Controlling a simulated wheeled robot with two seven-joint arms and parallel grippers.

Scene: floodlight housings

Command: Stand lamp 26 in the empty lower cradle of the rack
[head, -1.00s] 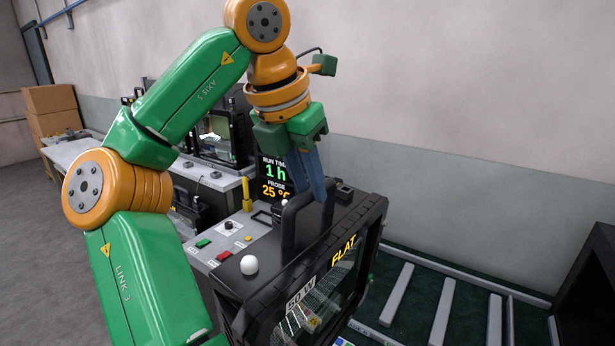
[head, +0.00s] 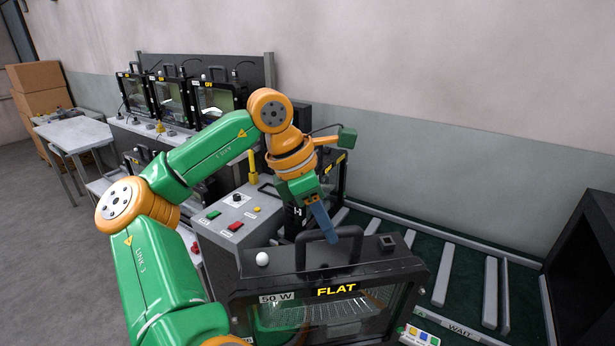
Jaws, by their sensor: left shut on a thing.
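My left gripper (head: 322,222) has its blue fingers shut on the top handle of a dark floodlight housing (head: 385,277), close in front of me. The housing is upright, its glass front facing me, with "FLAT" and "50 W" labels and a white knob on top. I cannot read a lamp number on it. A dark rack (head: 232,72) stands at the back left with several lamps (head: 217,98) in its upper row. Its lower part is largely hidden by my left arm and a console, so I cannot make out an empty cradle. My right gripper is not in view.
A grey console (head: 230,222) with coloured buttons stands left of the held lamp. A green bed with pale bars (head: 440,275), marked "WAIT", lies to the right. A dark box (head: 595,275) stands at the right edge. A table (head: 75,133) and cartons (head: 42,90) are far left.

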